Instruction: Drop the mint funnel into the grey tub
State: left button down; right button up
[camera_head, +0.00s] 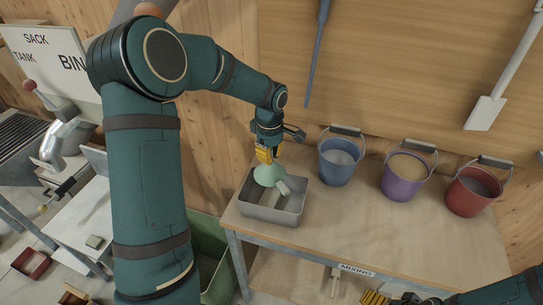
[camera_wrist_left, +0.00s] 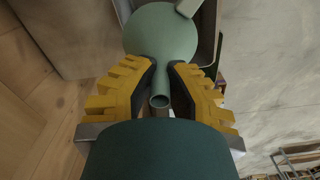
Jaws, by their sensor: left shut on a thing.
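The mint funnel (camera_head: 268,175) is at the grey tub (camera_head: 271,214), over its open top, with its wide end down and its side tab toward the right. My left gripper (camera_head: 265,155) is shut on the funnel's narrow spout from above. The left wrist view shows the yellow fingers (camera_wrist_left: 168,75) on both sides of the spout, with the round cone (camera_wrist_left: 160,32) beyond them. I cannot tell whether the funnel touches the tub. Part of the tub's inside is hidden behind the funnel. My right gripper (camera_head: 375,297) shows only partly at the bottom edge.
The tub stands at the left end of the wooden mixing table (camera_head: 370,225). A blue bucket (camera_head: 338,172), a purple bucket (camera_head: 401,186) and a red bucket (camera_head: 469,201) stand along the back. A green bin (camera_head: 210,245) is below left. The table's front middle is clear.

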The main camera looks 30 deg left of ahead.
aim_at(270, 168)
pick_arm(q)
jog(key=shift+f+b, duration=1.55)
jog(key=shift+f, duration=1.2)
jog(key=c, duration=1)
grip_release()
jog(key=shift+r, duration=0.1)
notch_tip(270, 168, up, 12)
jog(key=shift+f, duration=0.1)
